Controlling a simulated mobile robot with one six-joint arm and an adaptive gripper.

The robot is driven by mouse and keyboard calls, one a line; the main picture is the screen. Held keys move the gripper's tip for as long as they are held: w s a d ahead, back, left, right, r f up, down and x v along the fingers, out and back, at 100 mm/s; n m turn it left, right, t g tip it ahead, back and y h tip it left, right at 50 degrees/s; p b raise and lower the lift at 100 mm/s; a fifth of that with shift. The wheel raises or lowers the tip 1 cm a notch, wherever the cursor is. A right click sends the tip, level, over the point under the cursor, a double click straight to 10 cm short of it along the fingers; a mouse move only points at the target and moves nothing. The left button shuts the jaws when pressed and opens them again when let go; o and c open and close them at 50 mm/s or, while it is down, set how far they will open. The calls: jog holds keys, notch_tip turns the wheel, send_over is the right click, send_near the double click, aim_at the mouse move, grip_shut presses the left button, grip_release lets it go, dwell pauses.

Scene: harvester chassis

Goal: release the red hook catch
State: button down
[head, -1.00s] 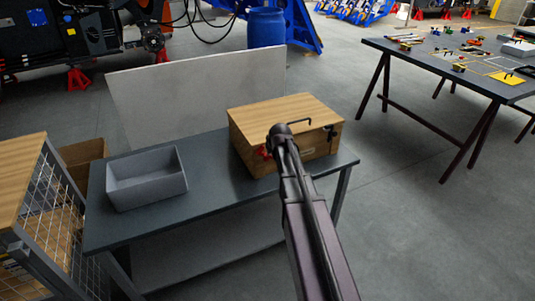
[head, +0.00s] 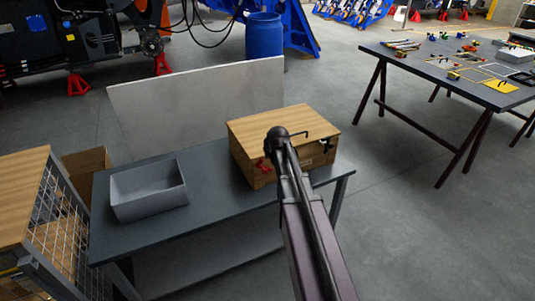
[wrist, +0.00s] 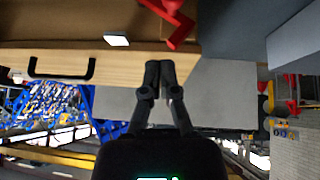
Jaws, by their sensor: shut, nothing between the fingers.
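The red hook catch (head: 263,167) is on the front of a wooden box (head: 250,127), near its left end. In the wrist view the catch (wrist: 178,27) is at the top, partly cut off by the picture edge. My gripper (wrist: 160,66) is shut and empty, with its fingertips just below the catch in that picture and seemingly apart from it. In the head view my arm hides the gripper and part of the box front. Whether the catch is hooked is too small to tell.
A white panel (head: 200,100) stands behind. A wire cage (head: 50,225) is at the left.

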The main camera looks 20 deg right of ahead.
jog(key=p+v, duration=0.4)
jog(key=v, duration=0.2)
jog(key=shift+a+r+p, duration=0.15)
jog(key=shift+a+p, duration=0.05)
jog(key=shift+p, duration=0.15)
dwell(0.4)
jog(key=s+a+f+g, duration=0.1)
jog(key=s+a+g, duration=0.2)
jog(key=s+a, duration=0.5)
jog(key=s+a+f+m+g, duration=0.1)
jog(key=s+a+f+g, duration=0.1)
jog(key=s+a, duration=0.6)
jog(key=s+g, duration=0.1)
jog(key=s, duration=0.3)
jog(key=shift+s+g+y, duration=0.25)
jog(key=shift+g+y, duration=0.05)
jog(key=shift+g, duration=0.1)
jog(key=shift+f, duration=0.1)
